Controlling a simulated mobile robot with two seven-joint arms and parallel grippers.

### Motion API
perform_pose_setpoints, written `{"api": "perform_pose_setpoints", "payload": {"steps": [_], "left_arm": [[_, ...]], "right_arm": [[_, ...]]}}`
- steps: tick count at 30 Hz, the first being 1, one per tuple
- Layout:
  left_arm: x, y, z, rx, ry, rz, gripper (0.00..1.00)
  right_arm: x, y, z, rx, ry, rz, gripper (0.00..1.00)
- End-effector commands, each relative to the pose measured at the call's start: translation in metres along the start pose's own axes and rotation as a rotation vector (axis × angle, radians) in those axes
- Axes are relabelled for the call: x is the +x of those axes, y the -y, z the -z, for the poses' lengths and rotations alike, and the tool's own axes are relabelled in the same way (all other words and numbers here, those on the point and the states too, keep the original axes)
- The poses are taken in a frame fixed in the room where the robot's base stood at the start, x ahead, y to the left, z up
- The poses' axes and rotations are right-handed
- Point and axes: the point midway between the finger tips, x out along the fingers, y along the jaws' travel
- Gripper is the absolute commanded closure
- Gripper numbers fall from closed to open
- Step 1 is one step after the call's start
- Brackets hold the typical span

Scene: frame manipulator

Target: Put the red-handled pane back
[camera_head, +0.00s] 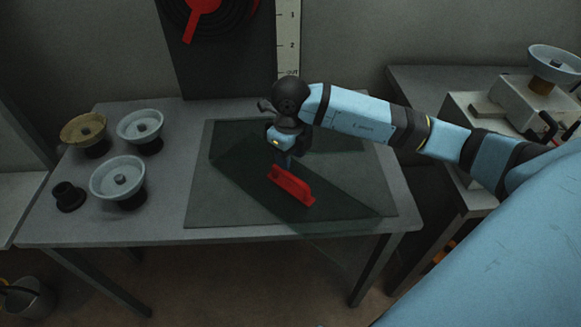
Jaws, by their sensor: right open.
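The red handle (291,186) sits on a dark see-through pane (345,205), which lies at a slant over a larger dark rectangular sheet or mat (215,212) on the grey table. The pane's edges are faint, and its lower right part seems to reach the table's front edge. My right gripper (287,163) points down just behind the upper left end of the red handle. It is open, its fingers are small and dark, and I cannot tell whether they touch the handle. My left gripper is not in view.
Several round pale and brass cups on dark bases, such as one white cup (118,178), stand on the table's left side with a small black piece (68,196). A dark panel with a red pointer (203,8) and a scale (289,40) stand behind. A side bench (415,85) is at right.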

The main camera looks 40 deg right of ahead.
Motion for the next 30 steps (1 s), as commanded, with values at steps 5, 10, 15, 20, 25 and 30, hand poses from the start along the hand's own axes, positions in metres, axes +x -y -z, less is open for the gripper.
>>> {"api": "perform_pose_setpoints", "payload": {"steps": [5, 10, 15, 20, 25, 30], "left_arm": [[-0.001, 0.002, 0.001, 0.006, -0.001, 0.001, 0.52], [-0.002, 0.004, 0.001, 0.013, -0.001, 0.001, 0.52], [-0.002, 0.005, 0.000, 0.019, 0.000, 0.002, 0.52], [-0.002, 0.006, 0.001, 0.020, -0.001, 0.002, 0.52], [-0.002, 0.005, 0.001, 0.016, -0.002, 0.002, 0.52], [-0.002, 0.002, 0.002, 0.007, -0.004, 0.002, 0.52]], "right_arm": [[-0.037, 0.000, -0.001, -0.001, 0.003, 0.001, 0.56], [-0.056, 0.000, 0.000, 0.000, 0.001, 0.001, 0.56], [-0.061, 0.000, 0.000, 0.000, 0.000, 0.000, 0.56], [-0.061, 0.000, 0.000, 0.000, -0.001, 0.000, 0.56], [-0.061, 0.000, 0.000, 0.000, 0.000, 0.000, 0.56], [-0.060, 0.000, 0.000, 0.000, -0.001, 0.000, 0.56]]}}
